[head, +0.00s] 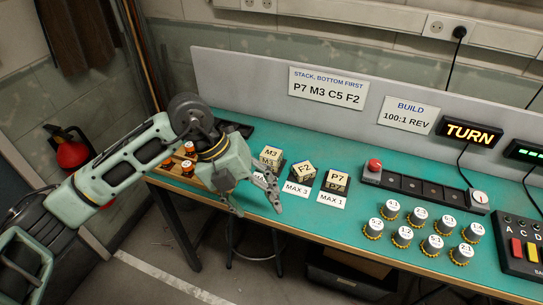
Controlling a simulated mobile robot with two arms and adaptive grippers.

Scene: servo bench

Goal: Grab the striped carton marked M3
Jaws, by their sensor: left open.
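The carton marked M3 (270,156) stands on the green bench, left of the other cartons. It is pale with dark markings, and its lower part is close behind my gripper in the picture. My left gripper (254,199) comes in from the left, open, with its fingers apart and pointing down to the right. It is in front of and below the M3 carton in the picture, near the bench's front edge. I see nothing between the fingers. I cannot tell whether it touches the carton. My right gripper is not in view.
Carton F2 (303,170) and carton P7 (337,181) stand to the right, with white label cards before them. A grey panel backs the bench (340,225).

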